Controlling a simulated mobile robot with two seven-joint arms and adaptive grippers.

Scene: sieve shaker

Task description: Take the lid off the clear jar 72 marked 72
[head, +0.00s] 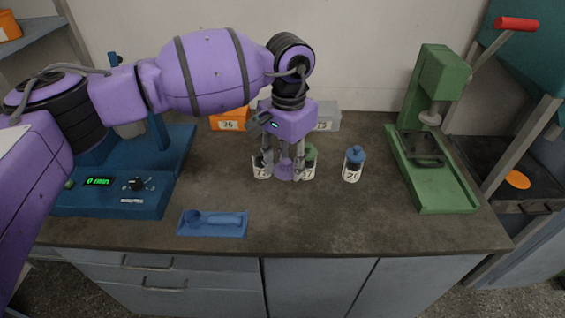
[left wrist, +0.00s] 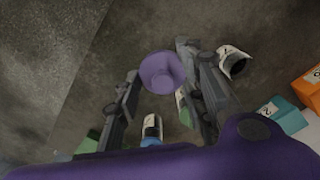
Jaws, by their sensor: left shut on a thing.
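My left gripper (head: 285,172) points down and is shut on a purple lid (head: 284,169). The lid also shows between the fingertips in the left wrist view (left wrist: 162,72). A small clear jar with a white label (head: 262,168) stands just left of the fingers; its label is partly hidden, but appears to read 72. In the left wrist view this jar (left wrist: 235,62) looks open at the top, with dark contents. The lid is beside the jar, apart from it. Its height above the bench is hard to tell. My right gripper is not in view.
A green-lidded jar (head: 309,163) stands close right of the fingers, a blue-lidded jar (head: 354,166) farther right. An orange box (head: 230,118) and grey box (head: 325,117) stand behind.

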